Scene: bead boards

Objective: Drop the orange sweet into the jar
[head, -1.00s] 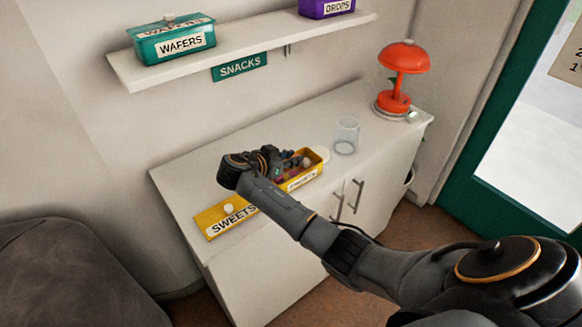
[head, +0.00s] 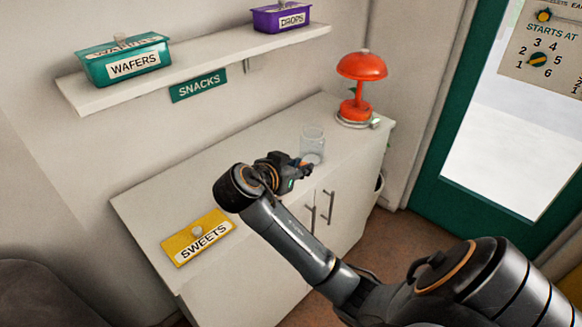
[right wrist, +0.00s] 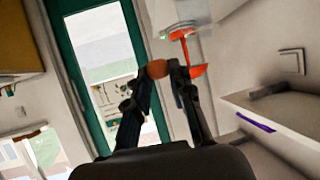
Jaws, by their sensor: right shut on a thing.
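The orange sweet (right wrist: 157,69) is a small round ball between the fingertips of my right gripper (right wrist: 166,72) in the right wrist view. In the head view the right gripper (head: 302,168) is held up over the cabinet, just in front of the jar; a bit of orange (head: 308,167) shows at its tips. The jar (head: 312,138) is clear glass and stands upright on the cabinet top, its lower part near the fingertips in the picture. I cannot tell the height of the sweet against the rim. My left gripper is out of view.
A red lamp (head: 359,88) stands right of the jar. A yellow SWEETS lid (head: 198,238) lies at the cabinet's left. The yellow box is hidden behind my arm. Above, a shelf (head: 200,78) holds a teal WAFERS box (head: 124,62) and a purple DROPS box (head: 281,17).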

